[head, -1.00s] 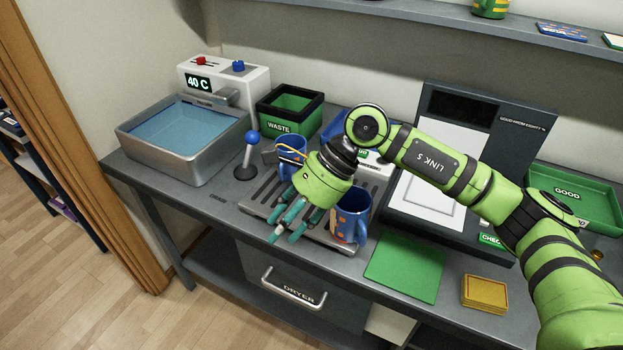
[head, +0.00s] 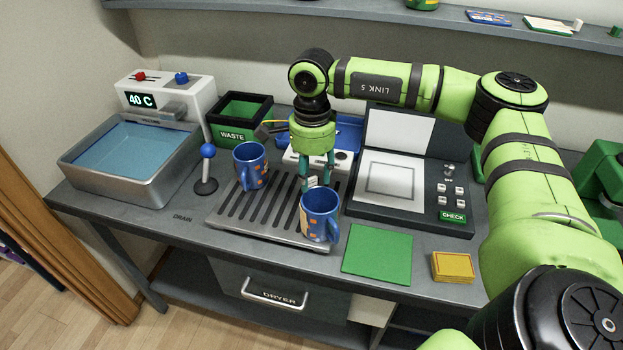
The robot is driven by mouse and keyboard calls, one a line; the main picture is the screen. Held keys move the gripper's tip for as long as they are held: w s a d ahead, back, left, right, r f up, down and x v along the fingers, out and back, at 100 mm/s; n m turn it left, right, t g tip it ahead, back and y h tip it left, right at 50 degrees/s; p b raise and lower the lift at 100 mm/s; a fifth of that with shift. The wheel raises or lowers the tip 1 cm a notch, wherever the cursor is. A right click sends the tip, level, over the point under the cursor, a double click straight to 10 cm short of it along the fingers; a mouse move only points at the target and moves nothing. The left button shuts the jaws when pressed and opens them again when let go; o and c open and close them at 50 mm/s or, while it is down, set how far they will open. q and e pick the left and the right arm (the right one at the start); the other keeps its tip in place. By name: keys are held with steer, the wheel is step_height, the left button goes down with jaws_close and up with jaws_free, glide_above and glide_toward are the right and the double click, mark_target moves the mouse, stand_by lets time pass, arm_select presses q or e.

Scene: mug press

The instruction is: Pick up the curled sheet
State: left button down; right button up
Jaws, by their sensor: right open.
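My right gripper (head: 317,180) points down above the back of the slotted drain tray (head: 236,218), just behind the front blue mug. Its teal fingers are apart. A small pale piece shows at the fingertips; I cannot tell whether it is the curled sheet or part of the fingers. No sheet is clearly identifiable as curled. The front blue mug (head: 313,205) with orange patches stands upright at the tray's right end. A second blue mug (head: 248,163) stands at the tray's back left. My left gripper is not in view.
A water basin (head: 150,180) stands at the left, with a blue-knobbed lever (head: 206,170) beside it. Behind are a green waste bin (head: 232,136) and a blue tray (head: 349,130). A check station (head: 430,205), green mat (head: 378,255) and yellow stack (head: 453,268) are at the right.

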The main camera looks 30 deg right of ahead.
steer(key=shift+f, duration=0.9)
steer(key=shift+a, duration=0.1)
jaws_close()
steer(key=shift+s, duration=0.1)
steer(key=shift+r, duration=0.2)
step_height(320, 180, up, 9)
steer(key=shift+r+b, duration=0.15)
steer(key=shift+b, duration=1.1)
steer(key=shift+r+p, duration=1.9)
steer(key=shift+r, duration=0.65)
